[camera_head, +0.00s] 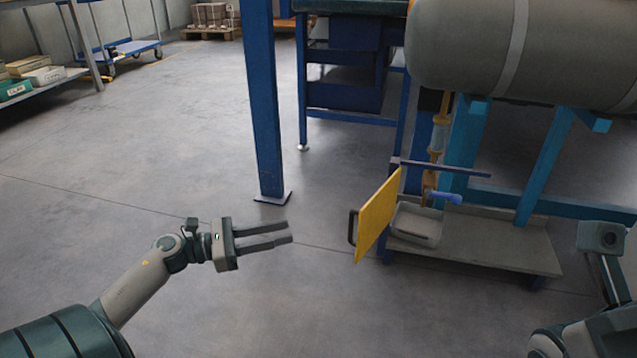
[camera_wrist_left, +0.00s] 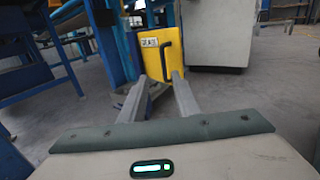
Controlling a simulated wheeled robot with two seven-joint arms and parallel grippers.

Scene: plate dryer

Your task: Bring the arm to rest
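My left gripper (camera_head: 290,232) reaches out over the bare floor in the head view. Its two fingers are apart with nothing between them, as the left wrist view also shows (camera_wrist_left: 160,79). A yellow panel (camera_head: 377,216) with a dark handle (camera_head: 352,227) stands to the right of the gripper, apart from the fingertips. In the left wrist view the yellow panel (camera_wrist_left: 165,62) is beyond the fingers, with a label and the handle on its face. Part of my right arm (camera_head: 602,238) shows at the right edge; its fingers are not seen.
A grey tank (camera_head: 510,48) rests on a blue frame (camera_head: 465,145) at the right. A grey bin (camera_head: 416,225) sits on the low shelf (camera_head: 490,248) behind the panel. A blue post (camera_head: 264,110) stands ahead.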

